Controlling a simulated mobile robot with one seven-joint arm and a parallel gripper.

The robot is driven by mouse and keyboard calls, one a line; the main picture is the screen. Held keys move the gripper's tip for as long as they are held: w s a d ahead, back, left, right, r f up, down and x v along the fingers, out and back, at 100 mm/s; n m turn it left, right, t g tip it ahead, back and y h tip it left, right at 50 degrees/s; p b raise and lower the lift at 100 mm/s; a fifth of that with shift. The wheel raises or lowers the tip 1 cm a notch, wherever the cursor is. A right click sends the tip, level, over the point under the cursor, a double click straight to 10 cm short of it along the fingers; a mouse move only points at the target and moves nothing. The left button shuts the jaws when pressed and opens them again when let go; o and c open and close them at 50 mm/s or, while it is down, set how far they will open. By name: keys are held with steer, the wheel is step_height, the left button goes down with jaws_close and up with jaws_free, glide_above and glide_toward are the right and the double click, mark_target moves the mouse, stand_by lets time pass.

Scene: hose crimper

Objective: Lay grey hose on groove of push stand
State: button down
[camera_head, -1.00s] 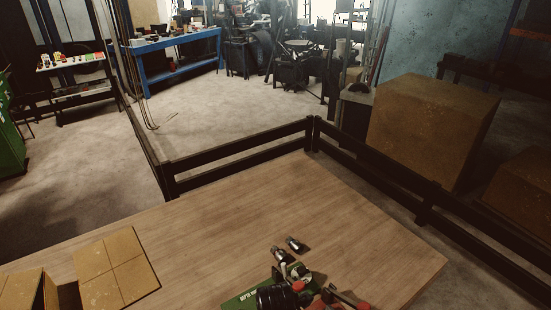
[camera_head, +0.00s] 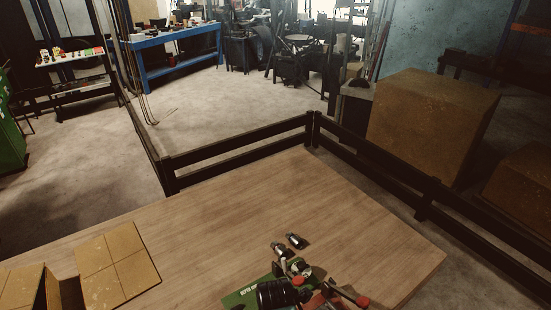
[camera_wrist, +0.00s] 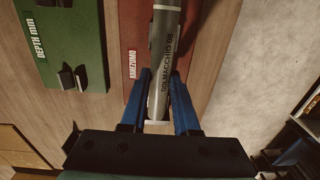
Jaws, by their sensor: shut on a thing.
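My gripper (camera_wrist: 160,100) has blue fingers on both sides of the lower end of a grey hose (camera_wrist: 162,60) with dark lettering and is shut on it. The hose runs up and out of the top of the wrist view. It lies over a long red base (camera_wrist: 134,85) with a white label, perhaps the push stand; I cannot tell whether they touch. The groove is hidden. The red base also shows in part at the bottom of the head view (camera_head: 318,301). I cannot make out my gripper in the head view.
A green base (camera_wrist: 80,20) marked "DEPTH mm" lies left of the red one. A black cylinder (camera_head: 277,295) and red-knobbed levers (camera_head: 361,301) crowd the table's front. Metal fittings (camera_head: 295,241) lie behind. Tan boxes (camera_head: 122,262) stand left. The table's middle (camera_head: 220,220) is clear.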

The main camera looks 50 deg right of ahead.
steer(key=c, duration=0.6)
jaws_free()
steer(key=shift+r, duration=0.1)
step_height(320, 180, up, 8)
steer(key=p, duration=0.7)
steer(key=shift+p, duration=0.4)
